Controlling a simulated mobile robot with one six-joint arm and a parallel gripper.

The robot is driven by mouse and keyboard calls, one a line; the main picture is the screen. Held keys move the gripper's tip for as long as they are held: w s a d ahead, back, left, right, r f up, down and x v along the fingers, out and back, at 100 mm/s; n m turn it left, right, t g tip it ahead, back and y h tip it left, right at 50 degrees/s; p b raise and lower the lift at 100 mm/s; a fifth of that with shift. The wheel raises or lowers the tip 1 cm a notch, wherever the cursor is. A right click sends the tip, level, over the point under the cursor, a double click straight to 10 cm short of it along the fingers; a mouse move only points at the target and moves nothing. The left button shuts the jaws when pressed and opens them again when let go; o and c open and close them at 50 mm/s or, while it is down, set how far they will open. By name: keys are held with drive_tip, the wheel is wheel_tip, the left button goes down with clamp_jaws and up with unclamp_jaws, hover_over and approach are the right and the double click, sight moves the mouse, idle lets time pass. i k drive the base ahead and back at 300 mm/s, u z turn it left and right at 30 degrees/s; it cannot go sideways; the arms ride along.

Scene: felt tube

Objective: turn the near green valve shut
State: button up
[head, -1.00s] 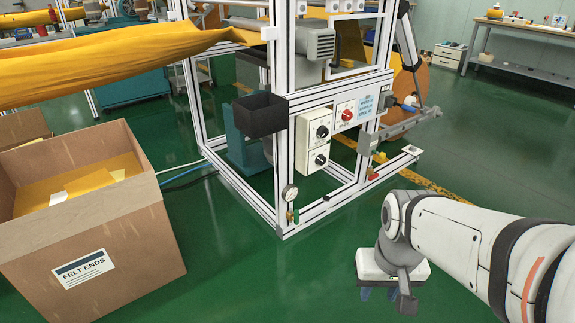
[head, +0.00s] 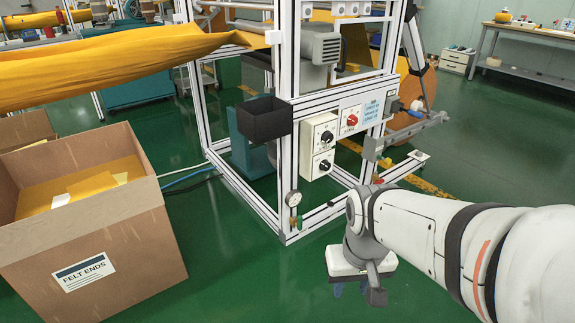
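The near green valve (head: 297,221) is a small handle on brass fittings, just below a round gauge (head: 293,198) at the frame's near bottom corner. It is small here, and its exact handle angle is hard to read. My gripper (head: 351,288) hangs pointing down over the green floor, to the right of and nearer than the valve, clear of it. Its two bluish fingertips show apart with nothing between them.
An aluminium frame (head: 243,196) carries a control box (head: 320,145) with knobs and a black bin (head: 264,120). A red handle (head: 378,180) on the lower rail is partly behind my arm. A cardboard box (head: 110,235) stands at left.

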sight(299, 226)
drive_tip(key=i, duration=0.85)
drive_tip(key=u, duration=0.05)
